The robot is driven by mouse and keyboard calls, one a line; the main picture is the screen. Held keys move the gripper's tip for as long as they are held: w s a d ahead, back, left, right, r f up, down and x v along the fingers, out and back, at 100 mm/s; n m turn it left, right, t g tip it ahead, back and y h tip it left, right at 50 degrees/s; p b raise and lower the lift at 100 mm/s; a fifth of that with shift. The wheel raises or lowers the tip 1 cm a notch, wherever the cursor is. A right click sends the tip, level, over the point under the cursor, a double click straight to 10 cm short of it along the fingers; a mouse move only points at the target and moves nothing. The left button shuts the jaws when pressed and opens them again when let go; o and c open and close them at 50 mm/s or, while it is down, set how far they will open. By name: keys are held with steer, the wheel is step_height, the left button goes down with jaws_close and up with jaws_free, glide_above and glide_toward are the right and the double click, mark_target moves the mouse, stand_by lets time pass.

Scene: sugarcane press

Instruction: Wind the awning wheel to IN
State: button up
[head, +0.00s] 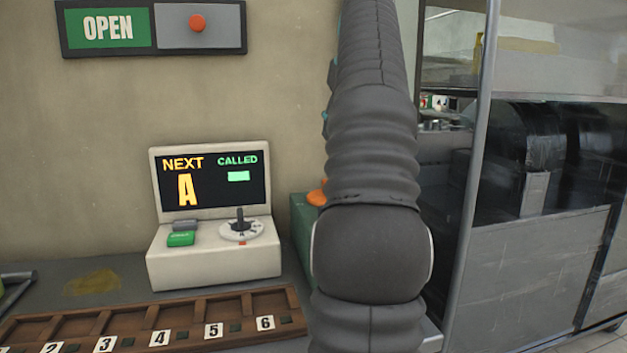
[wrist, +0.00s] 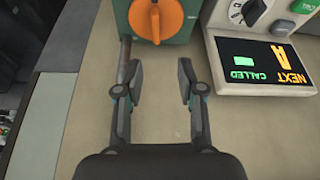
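No wheel marked IN or OUT can be read in either view. An orange knob (wrist: 156,18) sits on a green box (wrist: 183,28) at the top of the wrist view, cut by the frame edge; I cannot tell if it is the awning wheel. In the head view the green box (head: 303,228) and a bit of the orange part (head: 317,194) show beside my arm, which hides the rest. My gripper (wrist: 161,78) is open and empty, its fingers apart, with the knob beyond the fingertips.
A numbered wooden tray (head: 190,305) lies in front. An OPEN sign panel (head: 150,27) is on the wall. A metal post (head: 474,170) stands at right.

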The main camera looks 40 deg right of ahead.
steer(key=b+x, duration=0.1)
steer(key=x, duration=0.3)
steer(key=b+x, duration=0.1)
steer(key=x, duration=0.4)
steer(key=b+x, duration=0.1)
steer(key=x, duration=0.3)
steer(key=shift+d+f, duration=0.3)
steer(key=shift+d, duration=0.05)
steer(key=shift+c, duration=0.2)
jaws_close()
